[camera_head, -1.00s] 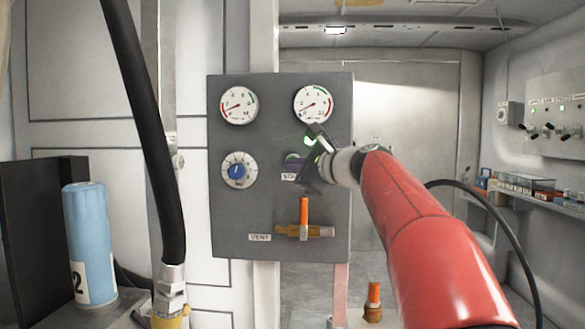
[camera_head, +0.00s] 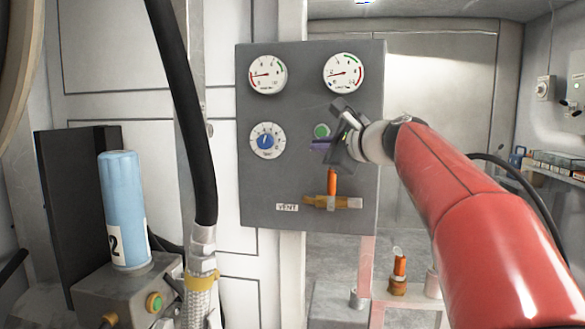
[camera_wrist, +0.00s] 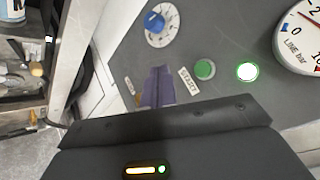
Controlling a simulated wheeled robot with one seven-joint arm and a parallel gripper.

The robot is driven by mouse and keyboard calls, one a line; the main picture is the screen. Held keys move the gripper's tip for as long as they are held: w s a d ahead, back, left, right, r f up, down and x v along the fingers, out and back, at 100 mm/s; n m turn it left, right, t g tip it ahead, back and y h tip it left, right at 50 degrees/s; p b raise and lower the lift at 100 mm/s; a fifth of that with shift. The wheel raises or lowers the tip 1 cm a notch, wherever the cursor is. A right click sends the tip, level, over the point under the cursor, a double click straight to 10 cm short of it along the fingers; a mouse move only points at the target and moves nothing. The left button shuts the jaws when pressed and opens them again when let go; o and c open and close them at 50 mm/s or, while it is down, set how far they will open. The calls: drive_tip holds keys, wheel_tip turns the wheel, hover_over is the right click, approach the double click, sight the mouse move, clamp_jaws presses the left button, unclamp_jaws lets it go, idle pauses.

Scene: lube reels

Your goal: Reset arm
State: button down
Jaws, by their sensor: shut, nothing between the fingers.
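My red arm reaches in from the right in the head view. My gripper (camera_head: 333,145) is shut and empty in front of the grey gauge panel (camera_head: 300,215), near a green button (camera_head: 321,130). In the wrist view my gripper's dark body fills the bottom, with purple fingertips (camera_wrist: 157,86) close to the panel. The green button (camera_wrist: 205,69) and a lit green lamp (camera_wrist: 247,71) show beside a label reading START. I cannot tell whether the fingertips touch the panel.
The panel bears two gauges (camera_head: 268,75) (camera_head: 344,73), a blue knob (camera_head: 266,141) and an orange-handled vent valve (camera_head: 332,190). A black hose (camera_head: 185,100) hangs at left, by a blue cylinder (camera_head: 124,205). A shelf with boxes (camera_head: 555,162) is at right.

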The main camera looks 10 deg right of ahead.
drive_tip(key=s+f+n+g+h, duration=0.7)
drive_tip(key=s+f+n, duration=1.2)
drive_tip(key=s+f, duration=1.5)
drive_tip(key=shift+f+n+g+h, duration=0.3)
drive_tip(key=shift+f+g, duration=0.6)
